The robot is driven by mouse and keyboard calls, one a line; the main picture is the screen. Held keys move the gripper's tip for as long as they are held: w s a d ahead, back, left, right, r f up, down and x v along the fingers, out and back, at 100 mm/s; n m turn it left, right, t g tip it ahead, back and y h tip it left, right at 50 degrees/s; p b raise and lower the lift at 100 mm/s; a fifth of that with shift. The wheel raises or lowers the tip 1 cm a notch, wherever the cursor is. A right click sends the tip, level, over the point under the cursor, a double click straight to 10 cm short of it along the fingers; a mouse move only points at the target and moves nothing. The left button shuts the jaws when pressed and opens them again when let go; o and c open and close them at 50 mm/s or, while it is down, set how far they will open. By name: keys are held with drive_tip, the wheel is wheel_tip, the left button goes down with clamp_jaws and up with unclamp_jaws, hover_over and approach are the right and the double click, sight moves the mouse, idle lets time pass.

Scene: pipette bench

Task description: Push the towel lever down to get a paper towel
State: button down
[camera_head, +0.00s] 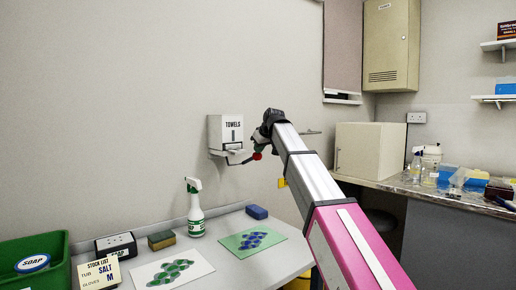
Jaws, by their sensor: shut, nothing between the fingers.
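The white towel dispenser (225,130), labelled TOWELS, is fixed to the wall left of centre. A pale ledge or lever part (232,152) juts out at its bottom; I cannot tell clearly which it is. My gripper (247,160) is shut and empty, at the dispenser's lower right. Its dark tip points left toward that part. I cannot tell whether they touch. No paper towel is visible hanging out.
Below is a white table (225,262) with a spray bottle (195,210), a sponge (161,240), a blue block (257,212), patterned sheets (180,272) and a green bin (60,245). A cluttered counter (425,187) is at right. The wall above the dispenser is clear.

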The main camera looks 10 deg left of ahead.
wheel_tip(320, 180, down, 14)
drive_tip(key=s+d+t+y, duration=0.1)
drive_tip(key=t+y, duration=0.3)
drive_tip(key=shift+s+d+f+y, duration=0.15)
drive_tip(key=shift+d+f+y, duration=0.1)
drive_tip(key=shift+y, duration=0.05)
idle(0.4)
idle(0.5)
drive_tip(key=f+v, duration=0.1)
drive_tip(key=v, duration=1.2)
drive_tip(key=shift+s+f+t, duration=0.3)
drive_tip(key=shift+s+f, duration=0.1)
